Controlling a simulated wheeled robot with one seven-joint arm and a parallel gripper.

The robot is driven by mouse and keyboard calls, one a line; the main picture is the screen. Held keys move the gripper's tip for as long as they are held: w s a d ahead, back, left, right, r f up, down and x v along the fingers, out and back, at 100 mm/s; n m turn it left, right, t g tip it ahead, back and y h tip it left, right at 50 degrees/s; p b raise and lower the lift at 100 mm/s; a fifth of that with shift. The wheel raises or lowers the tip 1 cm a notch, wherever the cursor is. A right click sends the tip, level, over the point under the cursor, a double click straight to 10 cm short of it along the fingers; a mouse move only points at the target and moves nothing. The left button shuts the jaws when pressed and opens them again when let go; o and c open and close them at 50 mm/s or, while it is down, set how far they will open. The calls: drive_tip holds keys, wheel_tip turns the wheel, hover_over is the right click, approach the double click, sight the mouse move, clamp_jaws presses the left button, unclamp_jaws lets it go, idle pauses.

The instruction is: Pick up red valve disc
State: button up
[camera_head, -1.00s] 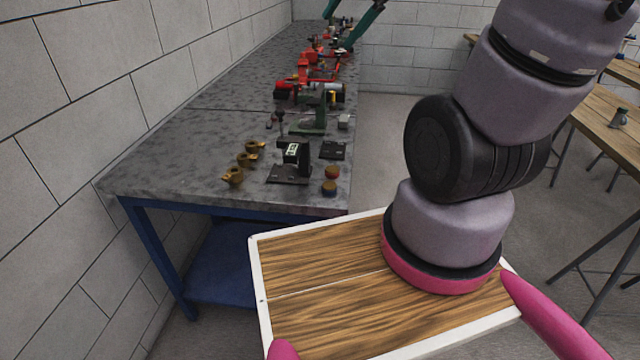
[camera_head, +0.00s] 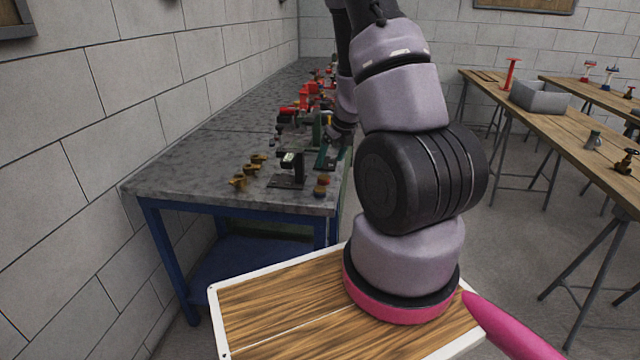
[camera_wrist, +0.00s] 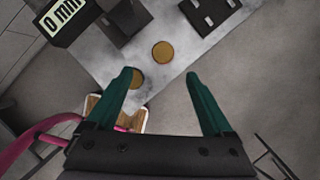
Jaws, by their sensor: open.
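The red valve disc (camera_head: 323,180) appears as a small reddish-brown round piece near the workbench's front right corner. It seems to match the farther brown-topped disc (camera_wrist: 163,51) in the wrist view, where its side colour cannot be told. A similar disc with a dark bluish side (camera_head: 320,190) sits just in front of it; in the wrist view (camera_wrist: 136,80) the left fingertip partly covers it. My gripper (camera_head: 324,163) is over the bench, just behind the discs in the head view. Its teal fingers (camera_wrist: 159,75) are wide apart and empty, with the farther disc ahead between their lines.
Several brass parts (camera_head: 247,172) lie farther left. A black plate (camera_wrist: 212,10) is close behind. The bench's front edge (camera_head: 270,206) is near the discs.

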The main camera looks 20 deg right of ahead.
sight(324, 177)
drive_tip(key=x, duration=0.3)
drive_tip(key=shift+w+f, duration=0.1)
drive_tip(key=shift+f, duration=0.15)
drive_tip(key=shift+w+x, duration=0.15)
drive_tip(key=shift+x, duration=1.25)
drive_tip(key=shift+w+x, duration=0.15)
drive_tip(key=shift+x, duration=1.25)
drive_tip(key=shift+d+r, duration=0.15)
drive_tip(key=shift+d, duration=0.05)
clamp_jaws()
